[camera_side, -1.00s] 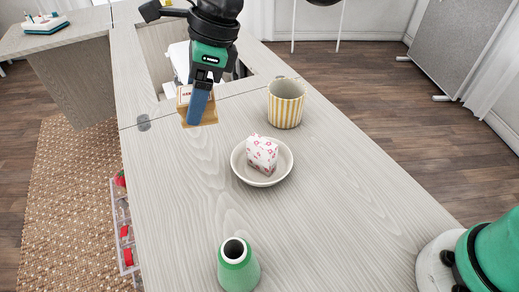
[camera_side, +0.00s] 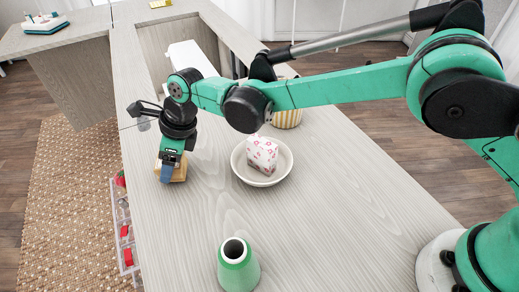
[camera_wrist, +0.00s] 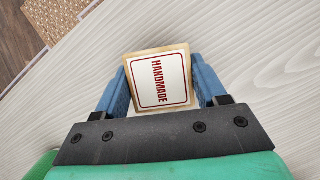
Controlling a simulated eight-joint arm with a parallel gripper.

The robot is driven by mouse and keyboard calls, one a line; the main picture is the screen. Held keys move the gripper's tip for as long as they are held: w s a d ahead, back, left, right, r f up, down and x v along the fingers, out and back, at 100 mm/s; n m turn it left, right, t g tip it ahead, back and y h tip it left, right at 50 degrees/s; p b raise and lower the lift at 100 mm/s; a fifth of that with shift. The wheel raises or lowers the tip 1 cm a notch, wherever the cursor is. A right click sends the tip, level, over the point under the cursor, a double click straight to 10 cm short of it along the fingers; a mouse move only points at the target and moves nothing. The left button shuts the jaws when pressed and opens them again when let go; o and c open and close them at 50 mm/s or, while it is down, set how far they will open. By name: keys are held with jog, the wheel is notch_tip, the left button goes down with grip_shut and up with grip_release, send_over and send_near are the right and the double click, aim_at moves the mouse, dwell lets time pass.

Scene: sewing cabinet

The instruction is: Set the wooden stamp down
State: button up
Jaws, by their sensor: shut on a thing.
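The wooden stamp (camera_side: 178,172) has a pale label with a red border reading HANDMADE, which faces up in the wrist view (camera_wrist: 160,80). My gripper (camera_side: 166,172) is shut on the stamp near the left edge of the cabinet top (camera_side: 200,235). In the wrist view the blue fingers of my gripper (camera_wrist: 161,85) press on the stamp's two sides. The stamp is low over the cabinet top; I cannot tell whether its underside touches the surface.
A bowl (camera_side: 240,170) holding a pink-patterned white block (camera_side: 262,152) sits right of my gripper. A striped cup (camera_side: 288,118) stands behind it, partly hidden by my arm. A green cone (camera_side: 238,267) stands in front. A tray of red items (camera_side: 126,232) hangs beside the left edge.

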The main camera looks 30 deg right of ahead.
jog(key=shift+f, duration=0.3)
jog(key=shift+f, duration=0.15)
jog(key=o, duration=1.4)
jog(key=v, duration=1.2)
jog(key=s+d+r+n+t+h, duration=0.1)
jog(key=d+r+n, duration=0.2)
jog(key=d+n, duration=0.3)
jog(key=s+d+r+n+t, duration=0.1)
jog(key=d+r+n+t, duration=0.15)
jog(key=d, duration=0.65)
jog(key=s+d+f+n+h, duration=0.1)
jog(key=s+d+n, duration=0.2)
jog(key=d+n, duration=0.1)
jog(key=s+d+f+n+t+h, duration=0.1)
jog(key=s+d+n, duration=0.2)
jog(key=d+n, duration=0.2)
jog(key=s+d+f+n+t+h, duration=0.1)
jog(key=s+d+f+n, duration=0.1)
jog(key=s+d+n, duration=0.2)
jog(key=shift+d+n, duration=0.15)
jog(key=shift+n, duration=0.4)
